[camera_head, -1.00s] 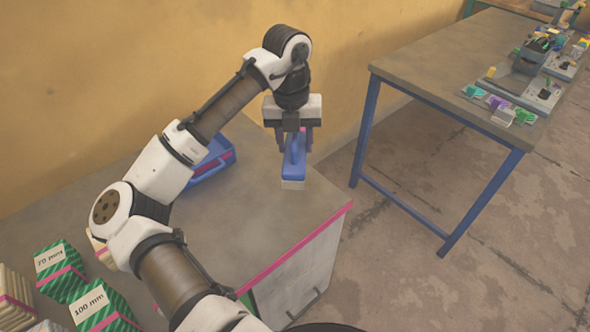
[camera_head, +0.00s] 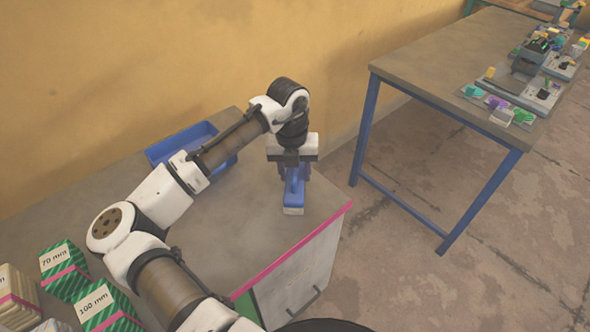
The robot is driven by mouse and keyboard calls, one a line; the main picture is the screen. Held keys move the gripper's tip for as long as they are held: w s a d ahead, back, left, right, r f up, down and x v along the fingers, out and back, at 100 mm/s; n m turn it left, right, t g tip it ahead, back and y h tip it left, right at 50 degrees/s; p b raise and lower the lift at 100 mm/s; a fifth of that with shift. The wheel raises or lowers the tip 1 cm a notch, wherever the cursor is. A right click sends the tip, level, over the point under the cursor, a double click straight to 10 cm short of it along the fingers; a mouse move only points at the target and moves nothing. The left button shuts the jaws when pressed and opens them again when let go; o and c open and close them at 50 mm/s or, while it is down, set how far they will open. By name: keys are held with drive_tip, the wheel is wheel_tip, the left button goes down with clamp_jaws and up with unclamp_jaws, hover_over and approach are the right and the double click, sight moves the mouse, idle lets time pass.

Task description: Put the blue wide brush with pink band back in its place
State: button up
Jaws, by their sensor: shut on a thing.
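The blue wide brush (camera_head: 294,198) hangs bristles down in my gripper (camera_head: 294,172), near the right end of the grey cabinet top (camera_head: 240,215). Its pale bristle end (camera_head: 293,211) points down at the top; I cannot tell whether it touches. My gripper is shut on the brush's handle, and its fingers hide much of that handle. No pink band can be made out on the brush. A blue tray (camera_head: 181,142) lies on the cabinet top by the wall, partly hidden behind my arm.
Green striped boxes marked 70 mm (camera_head: 63,268) and 100 mm (camera_head: 103,304) stand at lower left. The cabinet's right edge has a pink strip (camera_head: 300,247). A separate blue-legged table (camera_head: 450,75) at right carries grey holders and coloured brushes (camera_head: 497,102).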

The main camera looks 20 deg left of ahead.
drive_tip(key=o, duration=1)
drive_tip(key=shift+f, duration=0.1)
drive_tip(key=shift+o, duration=0.2)
wheel_tip(320, 180, up, 12)
drive_tip(key=b, duration=0.1)
drive_tip(key=shift+a+r+b, duration=0.2)
drive_tip(key=shift+a+b, duration=0.15)
drive_tip(key=shift+b, duration=0.05)
